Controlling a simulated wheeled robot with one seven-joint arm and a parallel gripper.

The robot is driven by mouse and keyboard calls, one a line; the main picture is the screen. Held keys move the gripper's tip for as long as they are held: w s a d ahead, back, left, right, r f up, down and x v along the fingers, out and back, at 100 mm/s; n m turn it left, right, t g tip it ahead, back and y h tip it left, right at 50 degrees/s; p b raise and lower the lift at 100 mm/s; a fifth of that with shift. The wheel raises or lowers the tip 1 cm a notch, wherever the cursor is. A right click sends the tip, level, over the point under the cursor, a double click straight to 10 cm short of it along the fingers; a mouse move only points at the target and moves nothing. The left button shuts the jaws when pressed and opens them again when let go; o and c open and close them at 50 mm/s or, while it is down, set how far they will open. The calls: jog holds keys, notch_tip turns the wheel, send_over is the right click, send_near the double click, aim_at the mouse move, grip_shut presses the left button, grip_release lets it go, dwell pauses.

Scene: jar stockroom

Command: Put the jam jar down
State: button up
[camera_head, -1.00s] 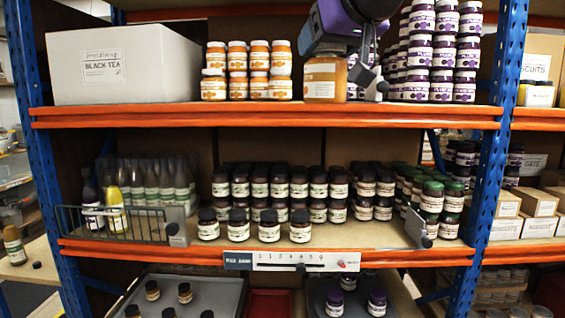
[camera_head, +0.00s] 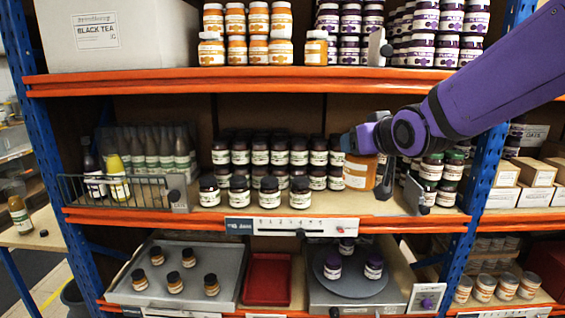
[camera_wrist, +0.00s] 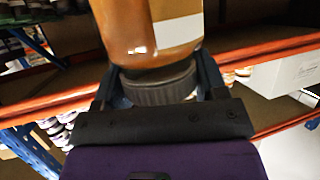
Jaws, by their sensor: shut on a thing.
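The jam jar (camera_head: 359,172) is amber-orange with a pale label. In the head view it is upright at the middle shelf's level, in front of the dark-lidded jars. My gripper (camera_head: 362,145) is shut on its lid end from above. In the wrist view the jar (camera_wrist: 118,35) shows large, with its dark ribbed lid (camera_wrist: 160,88) between my two fingers (camera_wrist: 160,95). The jar's base lies outside the wrist view. In the head view its base seems near the middle shelf (camera_head: 330,212), but I cannot tell whether it touches.
Rows of dark-lidded jars (camera_head: 262,165) stand behind on the middle shelf. Green-lidded jars (camera_head: 432,170) are right of the held jar, beside a grey divider (camera_head: 414,192). A wire basket (camera_head: 125,190) with bottles is at left. Bare shelf shows in front of the rows.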

jog(key=w+d+f+m+h, duration=0.1)
jog(key=w+d+f, duration=0.2)
jog(key=f, duration=0.9)
jog(key=w+d+f+m+h, duration=0.1)
jog(key=w+d+f, duration=0.2)
jog(key=f, duration=0.9)
jog(key=w+d+f+h, duration=0.1)
jog(key=w+d+f, duration=0.2)
jog(key=d+f, duration=0.4)
notch_tip(320, 180, down, 5)
jog(key=shift+w+d+f+m, duration=0.1)
jog(key=shift+w+d+m, duration=0.15)
jog(key=shift+w+m, duration=0.15)
jog(key=shift+d+r, duration=0.1)
jog(key=shift+r, duration=0.1)
jog(key=s+f, duration=0.5)
jog(key=f, duration=0.1)
jog(key=shift+s+f, duration=0.2)
jog(key=shift+f, duration=0.2)
